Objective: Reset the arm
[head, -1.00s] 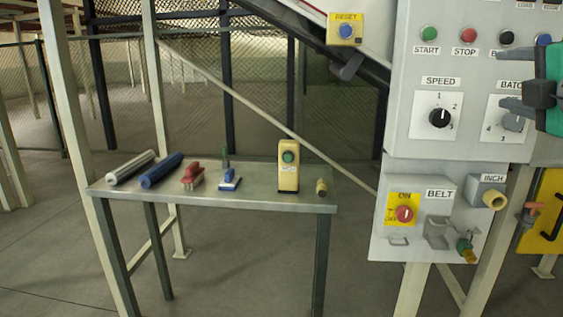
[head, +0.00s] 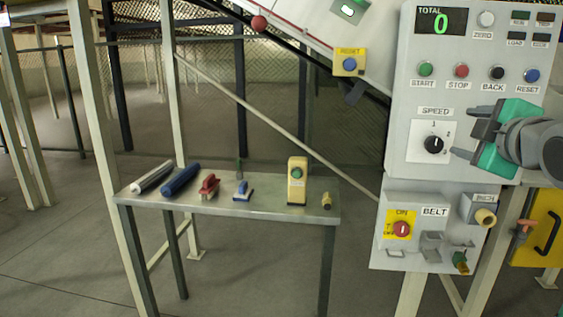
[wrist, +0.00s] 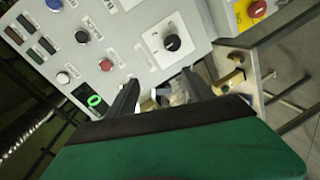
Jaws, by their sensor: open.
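My gripper (head: 476,130), dark fingers on a green body, is at the right of the head view, in front of the grey control panel (head: 408,130). Its fingers point left and stand apart with nothing held between them. It hides part of the panel right of the SPEED dial (head: 433,144). In the wrist view my gripper (wrist: 158,88) is also open, its two dark fingers reaching toward the panel face. The speed dial (wrist: 172,43) shows beyond the fingers. I cannot tell the exact gap to the panel.
A metal table (head: 270,208) at centre left holds two rollers, brushes, a yellow button box (head: 297,182) and a small knob. The BELT box (head: 415,255) juts below the panel, with the INCH part (head: 484,217) beside it. A yellow RESET box (head: 350,63) is on the slanted frame.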

